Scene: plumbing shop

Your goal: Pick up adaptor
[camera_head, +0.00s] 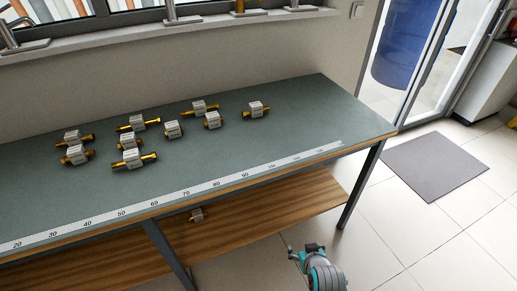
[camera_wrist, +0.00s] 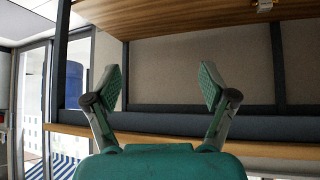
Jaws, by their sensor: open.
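Several brass fittings with white blocks around them lie on the green-grey workbench (camera_head: 250,150). One more small brass fitting with a white block (camera_head: 197,215) lies on the wooden lower shelf. I cannot tell which piece is the adaptor. A small pale piece (camera_wrist: 263,5), partly cut off, shows at the top edge of the wrist view by a wooden board. My gripper (camera_head: 302,252) is in front of the bench, to the right of and apart from the shelf piece in the head view. In the wrist view its fingers (camera_wrist: 160,82) are spread with nothing between them.
The tabletop carries a white measuring strip (camera_head: 180,196) along its front edge. The lower wooden shelf (camera_head: 265,203) runs under the tabletop, between dark legs (camera_head: 361,185). A grey mat (camera_head: 434,165) lies on the tiled floor at right, near a glass door and a blue barrel (camera_head: 408,45).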

